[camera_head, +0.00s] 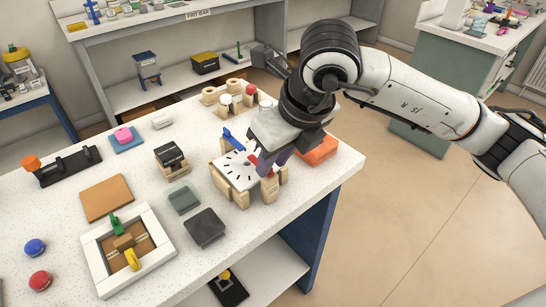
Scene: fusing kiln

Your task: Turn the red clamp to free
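A white plate with black tick marks (232,170) rests among several wooden blocks near the table's right side. A small part of the red clamp (253,159) shows at the plate's upper right, beside my fingers. The rest of it is hidden behind my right gripper. My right gripper (270,163) points down over the right part of the plate, right at the red clamp. Its hand covers the fingertips' surroundings, so I cannot tell whether the fingers are closed on the clamp. A blue clamp (233,139) stands at the plate's back edge. My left gripper is not in view.
An orange block (318,150) lies just right of my gripper. A wooden rack with rolls and a red-topped piece (237,100) stands behind. Dark and grey-green squares (205,228) lie in front. A white frame (128,250) is at the front left. The table's right edge is close.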

